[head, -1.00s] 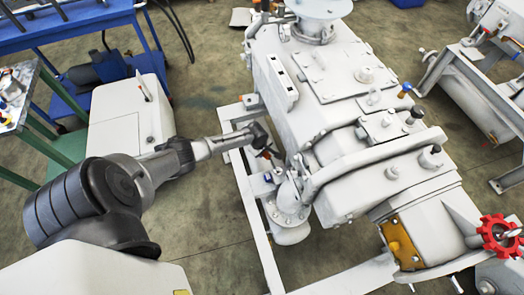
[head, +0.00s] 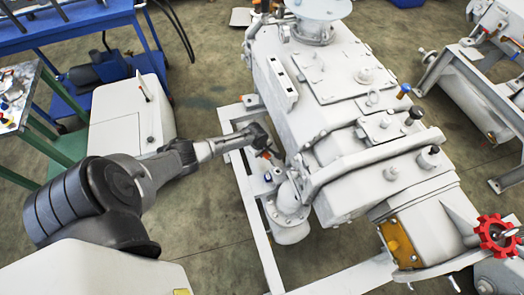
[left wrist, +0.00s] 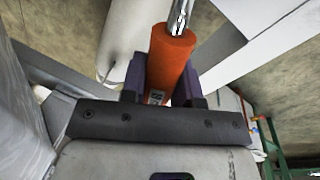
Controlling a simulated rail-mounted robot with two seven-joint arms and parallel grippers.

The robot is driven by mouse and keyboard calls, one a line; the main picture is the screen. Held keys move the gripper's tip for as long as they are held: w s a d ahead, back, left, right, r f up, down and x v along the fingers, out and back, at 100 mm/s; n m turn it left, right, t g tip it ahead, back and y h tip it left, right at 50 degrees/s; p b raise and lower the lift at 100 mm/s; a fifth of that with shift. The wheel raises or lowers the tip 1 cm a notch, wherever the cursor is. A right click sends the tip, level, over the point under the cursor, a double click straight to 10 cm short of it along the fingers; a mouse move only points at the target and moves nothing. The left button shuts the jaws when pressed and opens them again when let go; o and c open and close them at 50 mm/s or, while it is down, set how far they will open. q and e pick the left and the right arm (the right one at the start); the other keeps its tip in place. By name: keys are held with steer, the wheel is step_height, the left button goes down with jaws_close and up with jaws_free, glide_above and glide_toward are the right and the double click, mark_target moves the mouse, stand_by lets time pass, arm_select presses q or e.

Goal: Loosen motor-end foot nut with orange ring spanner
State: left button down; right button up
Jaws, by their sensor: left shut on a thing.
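The orange ring spanner shows in the left wrist view as an orange handle (left wrist: 170,62) with a bright metal shank running out of the top of the picture. My left gripper (left wrist: 163,80) is shut on this handle, with a dark finger on each side. In the head view my left gripper (head: 264,148) is low beside the pump's left side, over the white base frame (head: 254,205). A small bit of orange shows at its tip. The spanner's ring end and the foot nut cannot be made out. My right gripper is in neither view.
The large white screw vacuum pump (head: 330,95) fills the centre right. A pipe flange (head: 288,210) stands close below my left gripper. A red handwheel (head: 497,236) is at the lower right.

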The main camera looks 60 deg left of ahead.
arm_select(q)
steer(key=shift+r, duration=0.1)
stand_by(0.4)
steer(key=shift+f+b, duration=0.3)
steer(key=shift+f, duration=0.5)
steer(key=shift+r, duration=0.1)
